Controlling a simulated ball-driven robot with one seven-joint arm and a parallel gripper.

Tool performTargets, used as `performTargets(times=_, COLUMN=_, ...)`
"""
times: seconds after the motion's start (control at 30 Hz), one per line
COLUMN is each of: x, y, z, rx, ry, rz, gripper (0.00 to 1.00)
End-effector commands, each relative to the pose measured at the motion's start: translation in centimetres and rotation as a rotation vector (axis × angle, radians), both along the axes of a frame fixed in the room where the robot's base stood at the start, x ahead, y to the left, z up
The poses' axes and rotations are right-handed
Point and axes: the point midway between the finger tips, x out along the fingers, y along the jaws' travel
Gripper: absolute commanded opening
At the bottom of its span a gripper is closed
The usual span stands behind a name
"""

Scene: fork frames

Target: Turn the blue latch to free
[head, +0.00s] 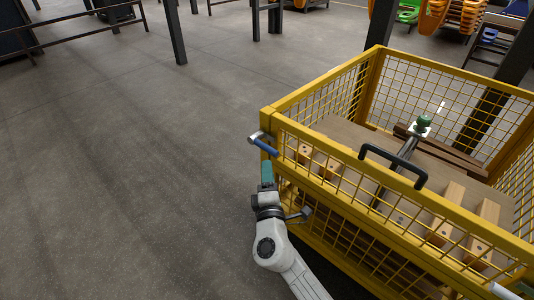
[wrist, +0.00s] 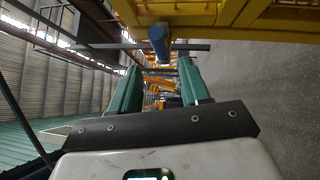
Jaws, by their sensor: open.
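The blue latch (head: 265,147) is a short blue handle on a pale metal hub, at the near left corner post of the yellow mesh crate. In the head view it slants down to the right from the hub. My gripper (head: 267,165) has teal fingers pointing up, just below the latch. In the wrist view, the gripper (wrist: 159,68) is open with nothing between its fingers. The blue latch (wrist: 158,42) shows end-on ahead of the gap, roughly centred between the fingertips. I cannot tell the exact distance between them.
The yellow crate (head: 322,92) holds wooden blocks, brown boards and a dark post with a green top (head: 424,121). A black handle (head: 393,165) is on its near side. Open grey floor (head: 130,170) lies to the left. Dark posts and racks stand farther back.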

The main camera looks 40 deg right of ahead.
Motion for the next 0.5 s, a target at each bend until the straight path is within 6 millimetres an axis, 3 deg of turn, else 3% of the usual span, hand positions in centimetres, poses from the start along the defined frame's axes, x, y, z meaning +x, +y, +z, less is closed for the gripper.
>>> performTargets(times=0.5, x=6.1, y=-5.7, z=1.2, rx=0.0, ry=-0.002, rz=-0.004, gripper=0.46)
